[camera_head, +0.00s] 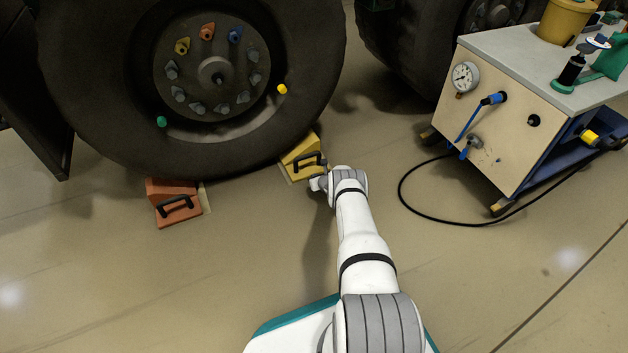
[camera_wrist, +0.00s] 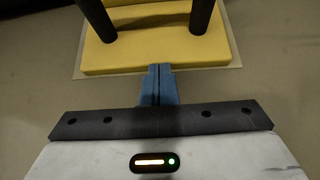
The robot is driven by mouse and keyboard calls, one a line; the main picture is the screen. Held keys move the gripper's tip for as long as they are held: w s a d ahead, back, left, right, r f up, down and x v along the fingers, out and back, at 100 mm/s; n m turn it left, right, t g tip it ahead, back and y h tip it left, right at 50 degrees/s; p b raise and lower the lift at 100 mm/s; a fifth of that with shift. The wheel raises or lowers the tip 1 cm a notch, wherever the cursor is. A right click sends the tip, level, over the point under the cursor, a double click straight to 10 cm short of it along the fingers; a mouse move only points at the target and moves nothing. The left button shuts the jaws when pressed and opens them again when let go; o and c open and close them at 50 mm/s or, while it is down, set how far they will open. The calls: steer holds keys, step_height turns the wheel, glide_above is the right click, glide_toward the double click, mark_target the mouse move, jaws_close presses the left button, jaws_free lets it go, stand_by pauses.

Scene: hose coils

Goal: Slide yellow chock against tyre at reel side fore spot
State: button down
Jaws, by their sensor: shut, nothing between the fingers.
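The yellow chock (camera_head: 301,157) sits on the floor at the lower right of the big tyre (camera_head: 75,110), on the side toward the cart. Its upper end is close against the tread; I cannot tell whether it touches. A black handle (camera_head: 309,164) stands on it. In the wrist view the yellow chock (camera_wrist: 160,52) fills the top, on a pale floor patch (camera_wrist: 78,66). My gripper (camera_wrist: 158,68) is shut and empty, its blue fingertips at the chock's near edge, below the handle. In the head view my wrist hides the fingertips.
An orange chock (camera_head: 178,204) with a black handle sits at the tyre's lower left. A cart (camera_head: 500,120) with a gauge stands at the right. A black hose (camera_head: 410,207) loops on the floor beside it. The floor in front is clear.

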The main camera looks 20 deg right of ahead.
steer(key=shift+s+d, duration=0.15)
steer(key=s+p, duration=0.2)
steer(key=p, duration=0.1)
steer(key=shift+r, duration=0.2)
steer(key=s+p, duration=0.2)
steer(key=shift+s+d+f, duration=0.1)
steer(key=shift+s, duration=0.2)
steer(key=shift+s+f, duration=0.15)
steer(key=p+v, duration=0.5)
steer(key=v, duration=0.2)
steer(key=shift+p, duration=0.3)
steer(key=shift+s+r, duration=0.25)
steer(key=shift+s, duration=0.1)
